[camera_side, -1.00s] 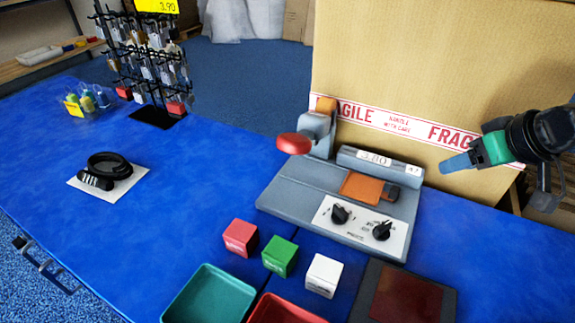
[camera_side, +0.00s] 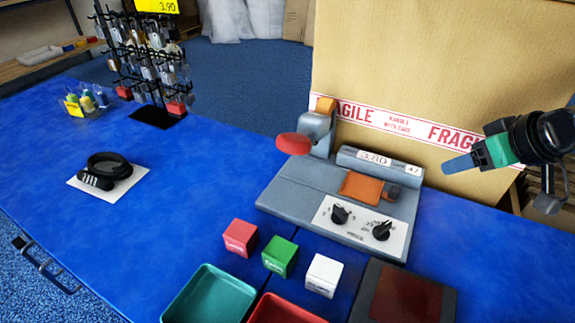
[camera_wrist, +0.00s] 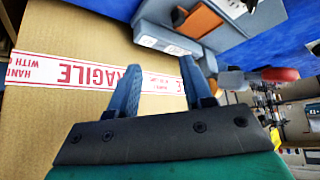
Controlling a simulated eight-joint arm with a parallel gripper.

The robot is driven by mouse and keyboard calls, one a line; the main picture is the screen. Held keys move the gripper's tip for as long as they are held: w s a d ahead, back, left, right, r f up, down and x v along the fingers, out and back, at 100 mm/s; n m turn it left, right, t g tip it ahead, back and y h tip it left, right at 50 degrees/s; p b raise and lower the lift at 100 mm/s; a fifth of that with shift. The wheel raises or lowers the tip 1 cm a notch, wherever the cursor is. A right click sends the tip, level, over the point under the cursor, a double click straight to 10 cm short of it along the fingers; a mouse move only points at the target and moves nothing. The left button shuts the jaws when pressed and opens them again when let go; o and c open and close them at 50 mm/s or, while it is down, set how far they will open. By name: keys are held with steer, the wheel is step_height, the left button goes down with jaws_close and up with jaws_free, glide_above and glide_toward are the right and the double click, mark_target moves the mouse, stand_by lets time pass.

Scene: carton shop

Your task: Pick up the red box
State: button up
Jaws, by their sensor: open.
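The red box (camera_side: 240,238) is a small cube on the blue table, left of a green box (camera_side: 280,257) and a white box (camera_side: 323,275). My gripper (camera_side: 446,167) is in the air at the right, in front of the large cardboard carton, well apart from the red box. In the wrist view my gripper (camera_wrist: 158,85) shows two blue fingers spread apart with nothing between them. The red box cannot be made out in the wrist view.
A grey machine (camera_side: 290,186) with a red knob and black dials stands between my gripper and the boxes. A teal tray (camera_side: 172,311) and a red tray (camera_side: 268,305) lie in front. A coiled black lock (camera_side: 108,168) lies left. The carton (camera_side: 450,60) stands behind.

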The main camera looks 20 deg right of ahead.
steer(key=o, duration=0.4)
step_height(320, 180, up, 6)
steer(key=w+a+r+m+g+y, duration=0.1)
steer(key=w+a+r+m+g, duration=0.2)
steer(key=a, duration=0.4)
steer(key=w+a+r+m+g, duration=0.1)
steer(key=w+a+r, duration=0.2)
steer(key=w+a, duration=0.3)
steer(key=m+g+h, duration=0.1)
steer(key=m+g, duration=0.2)
steer(key=m, duration=0.2)
glide_above(240, 231)
step_height(240, 231, down, 8)
step_height(240, 231, down, 17)
steer(key=shift+r, duration=0.1)
